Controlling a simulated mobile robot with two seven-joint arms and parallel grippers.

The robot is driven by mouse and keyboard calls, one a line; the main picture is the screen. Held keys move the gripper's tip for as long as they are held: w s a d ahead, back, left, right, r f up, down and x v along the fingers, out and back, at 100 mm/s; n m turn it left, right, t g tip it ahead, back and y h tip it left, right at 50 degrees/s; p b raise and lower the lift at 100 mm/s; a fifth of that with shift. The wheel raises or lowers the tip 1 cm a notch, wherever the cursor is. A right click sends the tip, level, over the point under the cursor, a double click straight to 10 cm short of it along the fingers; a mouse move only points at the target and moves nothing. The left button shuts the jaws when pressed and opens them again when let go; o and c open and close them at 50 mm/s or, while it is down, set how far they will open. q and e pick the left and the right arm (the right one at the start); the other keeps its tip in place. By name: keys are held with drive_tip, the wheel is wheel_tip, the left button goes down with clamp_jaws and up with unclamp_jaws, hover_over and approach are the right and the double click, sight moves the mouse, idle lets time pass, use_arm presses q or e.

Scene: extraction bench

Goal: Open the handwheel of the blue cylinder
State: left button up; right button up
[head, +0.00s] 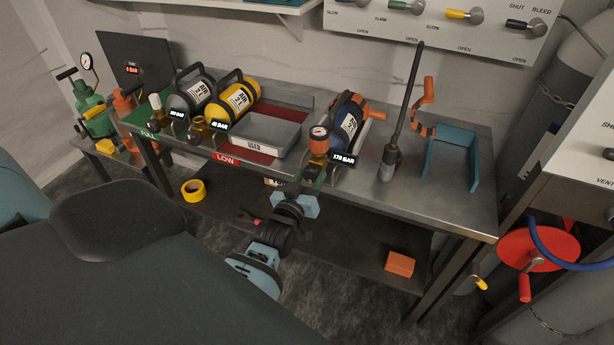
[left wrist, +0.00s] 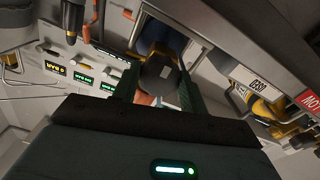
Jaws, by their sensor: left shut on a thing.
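The blue cylinder (head: 347,125) lies on the steel bench, with orange parts around it. An orange-rimmed gauge (head: 319,133) and a display reading 170 BAR (head: 344,159) are at its near end. My left gripper (head: 311,174) is at that near end, just below the gauge. In the left wrist view the dark round handwheel (left wrist: 160,72) sits between the two fingers, with the blue cylinder (left wrist: 160,37) behind it. The left gripper (left wrist: 160,88) is shut on the handwheel. In the head view the gripper mostly hides the handwheel. My right gripper is not in view.
Grey and yellow cylinders (head: 239,98) lie to the left, by a grey USED tray (head: 262,141). Right of the blue cylinder stand a tall dark tool (head: 404,110) and a teal holder (head: 453,155). Yellow tape (head: 194,190) and an orange block (head: 400,263) lie on the lower shelf.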

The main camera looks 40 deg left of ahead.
use_arm(q)
drive_tip(key=n, duration=0.2)
drive_tip(key=n+p, duration=0.1)
drive_tip(key=n, duration=0.2)
drive_tip(key=shift+r+n, duration=0.2)
drive_tip(key=shift+n, duration=0.1)
drive_tip(key=n+p, duration=0.1)
drive_tip(key=n, duration=0.2)
drive_tip(key=shift+n, duration=0.3)
drive_tip(key=n, duration=0.3)
drive_tip(key=shift+n, duration=2.5)
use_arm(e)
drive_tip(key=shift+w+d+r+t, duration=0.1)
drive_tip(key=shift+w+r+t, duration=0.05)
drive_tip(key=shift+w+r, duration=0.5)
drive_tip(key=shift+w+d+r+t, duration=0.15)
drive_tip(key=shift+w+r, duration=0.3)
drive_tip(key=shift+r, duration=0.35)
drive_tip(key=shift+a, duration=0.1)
use_arm(q)
drive_tip(key=o, duration=1)
drive_tip(key=shift+d, duration=0.1)
